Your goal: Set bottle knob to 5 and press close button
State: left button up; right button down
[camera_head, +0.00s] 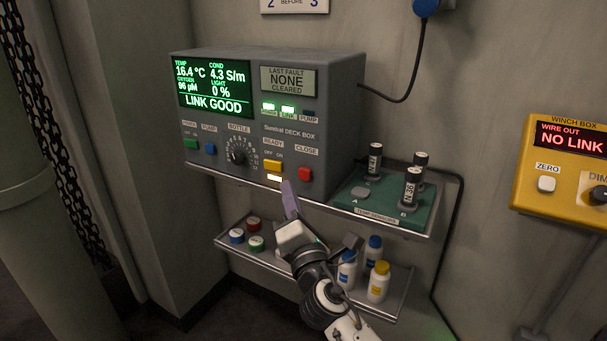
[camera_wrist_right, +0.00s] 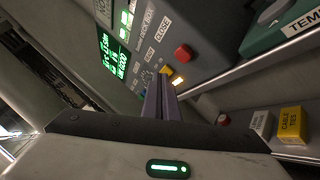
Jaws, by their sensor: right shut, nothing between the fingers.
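The grey deck box (camera_head: 345,120) stands on the upper shelf with its screen reading LINK GOOD. Its black bottle knob (camera_head: 237,156) is on the lower front; its setting is too small to read. The red close button (camera_head: 305,174) is at the lower right of the panel and shows in the wrist view (camera_wrist_right: 183,53). My right gripper (camera_head: 289,186) is shut and empty, its fingers pointing up just below and in front of the panel, near the yellow ready switch (camera_head: 272,166). In the wrist view, its fingertips (camera_wrist_right: 160,82) are apart from the close button. My left gripper is out of view.
A green tray (camera_head: 384,206) with several black-capped vials sits right of the box. The lower shelf (camera_head: 400,292) holds coloured caps and bottles (camera_head: 378,283) close to my right arm. A yellow winch box (camera_head: 530,150) is on the wall at right.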

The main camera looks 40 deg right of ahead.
aim_at(298, 172)
jog(key=shift+w+d, duration=0.35)
jog(key=shift+d, duration=0.45)
jog(key=shift+w+d, duration=0.35)
jog(key=shift+d, duration=0.45)
jog(key=shift+d, duration=0.15)
dwell(0.8)
jog(key=shift+w+d, duration=0.15)
jog(key=shift+d, duration=0.1)
jog(key=shift+w+d, duration=0.15)
jog(key=shift+d, duration=0.3)
dwell(0.8)
jog(key=shift+a, duration=0.15)
jog(key=shift+s+a, duration=0.35)
jog(key=shift+a, duration=0.3)
jog(key=shift+a, duration=0.1)
jog(key=a, duration=0.1)
jog(key=s+a, duration=0.1)
jog(key=a, duration=0.1)
jog(key=s+a, duration=0.1)
jog(key=shift+a, duration=0.25)
